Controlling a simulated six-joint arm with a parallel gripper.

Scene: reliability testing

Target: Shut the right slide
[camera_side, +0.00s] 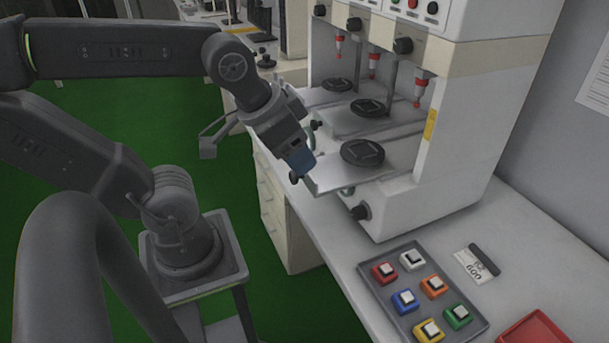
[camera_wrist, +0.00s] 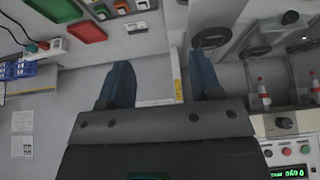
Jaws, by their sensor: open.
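The right slide (camera_side: 330,177) is the nearest of three flat grey slides in the side view. It carries a black round fixture (camera_side: 362,152) and sticks out from the white test machine (camera_side: 455,165). My gripper (camera_side: 301,160) is at the slide's outer front end, with its blue fingers pointing down. Whether they touch the slide cannot be told. In the wrist view my gripper (camera_wrist: 160,85) is open, its two blue fingers well apart. A pale strip with a yellow label shows between them; nothing is clearly held.
The middle fixture (camera_side: 367,108) and left fixture (camera_side: 335,86) sit on slides behind, under red-tipped probes (camera_side: 373,64). A grey tray (camera_side: 376,288) of coloured button blocks, a label card (camera_side: 475,266) and a red bin (camera_side: 535,330) lie on the bench to the right.

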